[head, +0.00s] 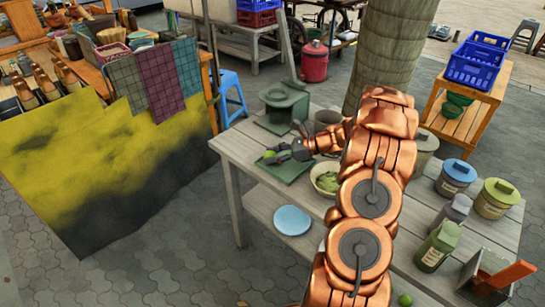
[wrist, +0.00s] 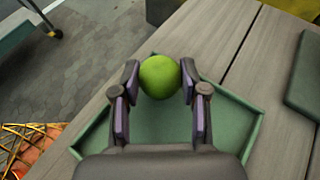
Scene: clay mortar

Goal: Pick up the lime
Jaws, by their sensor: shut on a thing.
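A round green lime (wrist: 160,77) sits between the two dark fingertips of my gripper (wrist: 160,84) in the wrist view. The fingers are shut on it from both sides. In the head view the lime (head: 269,156) is small at the end of my gripper (head: 275,154), near the table's left edge. A shallow green tray (wrist: 245,128) lies below the gripper and lime, and it also shows in the head view (head: 286,172). I cannot tell the exact gap between lime and tray.
A bowl of green contents (head: 326,178) stands right of the tray. A dark green stand (head: 285,108) is behind. Lidded jars (head: 456,178) and bottles (head: 437,247) fill the right side. A blue plate (head: 292,220) lies lower down. Another round green fruit (head: 405,300) is near.

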